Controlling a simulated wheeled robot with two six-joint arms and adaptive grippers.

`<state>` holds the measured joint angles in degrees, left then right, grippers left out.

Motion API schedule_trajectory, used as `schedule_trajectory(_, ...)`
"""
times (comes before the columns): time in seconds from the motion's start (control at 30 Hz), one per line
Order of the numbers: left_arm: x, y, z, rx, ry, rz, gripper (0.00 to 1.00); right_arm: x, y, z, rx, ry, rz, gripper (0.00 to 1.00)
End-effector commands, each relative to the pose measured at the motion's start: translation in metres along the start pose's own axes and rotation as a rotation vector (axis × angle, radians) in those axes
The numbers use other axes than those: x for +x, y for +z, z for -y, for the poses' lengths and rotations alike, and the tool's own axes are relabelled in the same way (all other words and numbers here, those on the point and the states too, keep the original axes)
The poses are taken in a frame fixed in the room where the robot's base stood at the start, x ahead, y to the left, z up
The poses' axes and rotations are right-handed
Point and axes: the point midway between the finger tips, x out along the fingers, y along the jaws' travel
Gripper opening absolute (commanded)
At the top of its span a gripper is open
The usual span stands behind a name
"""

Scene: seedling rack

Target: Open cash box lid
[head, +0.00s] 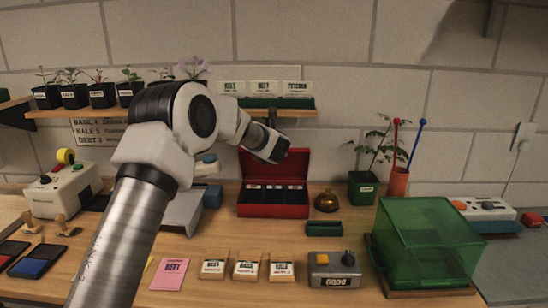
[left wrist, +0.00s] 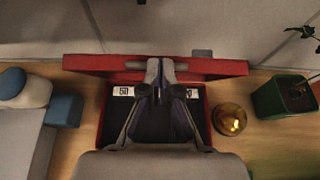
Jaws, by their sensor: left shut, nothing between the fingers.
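The red cash box (head: 272,211) stands on the wooden table near the wall, with dark compartments holding white-labelled slips. Its red lid (head: 298,166) is raised and stands roughly upright behind the box. In the left wrist view the lid (left wrist: 95,63) shows as a red band with a grey bar along it, above the open box (left wrist: 103,118). My left gripper (head: 276,152) is at the lid's upper edge, on the inner side. Its fingers (left wrist: 160,72) are shut and empty, close to the grey bar; I cannot tell if they touch it. My right gripper is not in view.
A brass bell (head: 326,202) and a potted plant (head: 362,188) stand right of the box. A shelf (head: 280,113) with green trays is above it. A green transparent case (head: 425,240) is at the right. Labelled packets (head: 246,265) lie in front.

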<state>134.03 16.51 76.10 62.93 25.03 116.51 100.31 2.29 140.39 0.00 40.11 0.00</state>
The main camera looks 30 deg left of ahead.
Motion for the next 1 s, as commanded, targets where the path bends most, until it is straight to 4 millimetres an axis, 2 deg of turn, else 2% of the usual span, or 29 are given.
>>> schedule_trajectory(0.03, 0.000, 0.005, 0.000, 0.002, 0.001, -0.002, 0.00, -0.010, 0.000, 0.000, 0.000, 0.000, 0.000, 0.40)
schedule_trajectory(0.3, 0.007, 0.008, -0.001, 0.002, 0.002, 0.000, 0.00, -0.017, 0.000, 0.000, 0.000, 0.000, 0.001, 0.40)
schedule_trajectory(0.83, 0.008, 0.009, -0.001, 0.001, 0.002, 0.002, 0.00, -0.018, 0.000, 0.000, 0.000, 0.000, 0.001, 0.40)
schedule_trajectory(1.0, 0.011, 0.003, -0.004, 0.001, 0.002, 0.002, 0.00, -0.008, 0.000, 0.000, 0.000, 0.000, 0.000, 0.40)
